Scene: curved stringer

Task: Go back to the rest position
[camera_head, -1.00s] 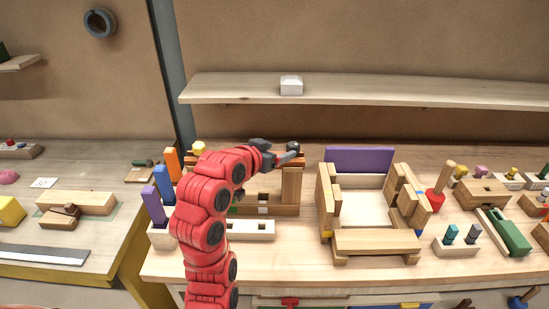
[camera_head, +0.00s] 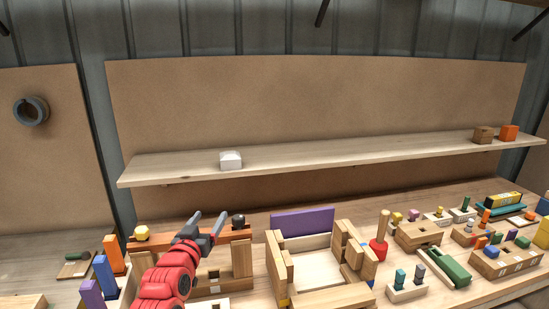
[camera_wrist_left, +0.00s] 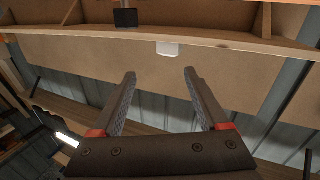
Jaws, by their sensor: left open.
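My left gripper (camera_head: 206,230) is at the end of the red arm that comes up from the bottom of the head view. Its two grey fingers point up and stand apart with nothing between them. In the left wrist view the open fingers (camera_wrist_left: 158,98) show large, with clear space between them. The gripper is above the left part of the workbench, in front of a wooden frame with an orange top bar (camera_head: 190,243). My right gripper is not in view.
A long wooden shelf (camera_head: 340,153) with a white block (camera_head: 231,160) hangs behind the bench. A wooden box assembly with a purple panel (camera_head: 302,222) stands right of my arm. Wooden toys, a red mallet (camera_head: 379,248) and a green block (camera_head: 444,266) crowd the right side.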

